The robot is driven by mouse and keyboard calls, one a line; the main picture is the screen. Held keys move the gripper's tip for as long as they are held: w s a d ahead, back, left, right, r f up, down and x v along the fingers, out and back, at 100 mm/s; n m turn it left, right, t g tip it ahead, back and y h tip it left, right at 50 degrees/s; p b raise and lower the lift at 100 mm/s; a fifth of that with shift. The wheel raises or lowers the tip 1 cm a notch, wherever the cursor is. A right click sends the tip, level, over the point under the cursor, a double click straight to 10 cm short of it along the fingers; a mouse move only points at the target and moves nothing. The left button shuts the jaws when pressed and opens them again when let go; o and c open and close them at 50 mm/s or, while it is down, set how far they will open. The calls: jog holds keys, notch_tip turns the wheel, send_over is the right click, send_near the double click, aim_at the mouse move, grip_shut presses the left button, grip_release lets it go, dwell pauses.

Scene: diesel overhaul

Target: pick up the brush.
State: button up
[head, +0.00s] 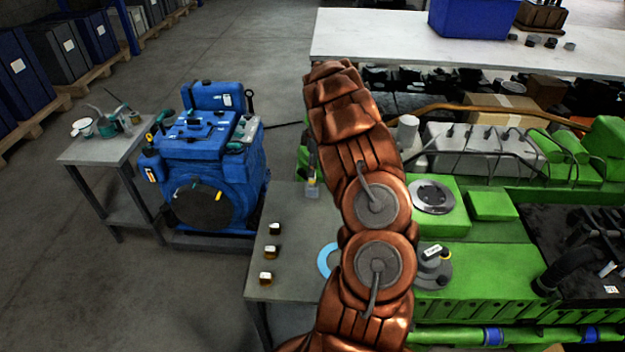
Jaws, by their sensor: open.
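A small upright item (312,184) with a thin dark handle and a pale lower end stands at the back of the grey table, just left of my arm. It looks like the brush, but it is small and partly behind the arm, so I cannot be sure. My copper-coloured arm rises through the middle of the head view and covers part of the table. My gripper does not show in this view.
The grey table (290,205) holds several small dark-and-gold blocks (268,252) and a light-blue ring (325,262). A green engine (490,255) lies close on the right. A blue machine (205,165) and a side table (100,150) stand left. Floor at lower left is clear.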

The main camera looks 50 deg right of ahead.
jog(key=shift+a+f, duration=0.1)
jog(key=shift+f, duration=0.6)
grip_shut()
